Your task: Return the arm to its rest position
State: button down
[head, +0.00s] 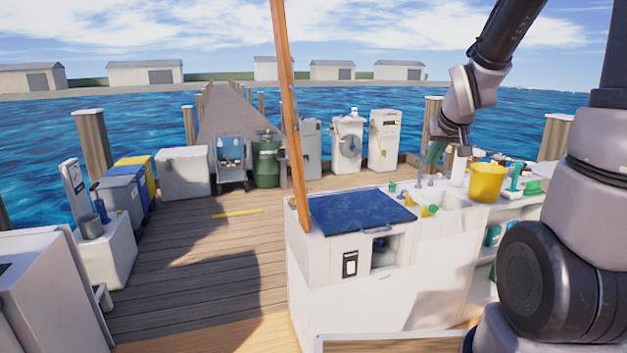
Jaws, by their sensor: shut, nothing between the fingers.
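My gripper (462,150) hangs at the end of my arm at the upper right, over the back of the white counter and left of the yellow bucket. It is small in the picture; its fingers are together with nothing seen between them. It appears above the counter, apart from the bucket, though its exact height is hard to judge. The engine hatch seems to be the dark blue panel (360,210) lying flat on the left end of the counter, with a bar handle at its front edge. My arm's lower links fill the right side.
A yellow bucket (487,183), a sink (452,200) and small bottles crowd the counter (345,300). A wooden post (287,110) rises at its left end. Bins, a green drum (266,160) and white machines line the dock behind. The dock planks at left are mostly clear.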

jog(key=s+a+r+m+y, duration=0.1)
jog(key=s+a+r, duration=0.1)
jog(key=s+r, duration=0.4)
jog(key=s+a+r+m+y, duration=0.1)
jog(key=s+r, duration=0.5)
jog(key=s, duration=0.8)
jog(key=shift+a+r+m+g, duration=0.35)
jog(key=shift+a+m, duration=0.35)
jog(key=shift+a, duration=0.25)
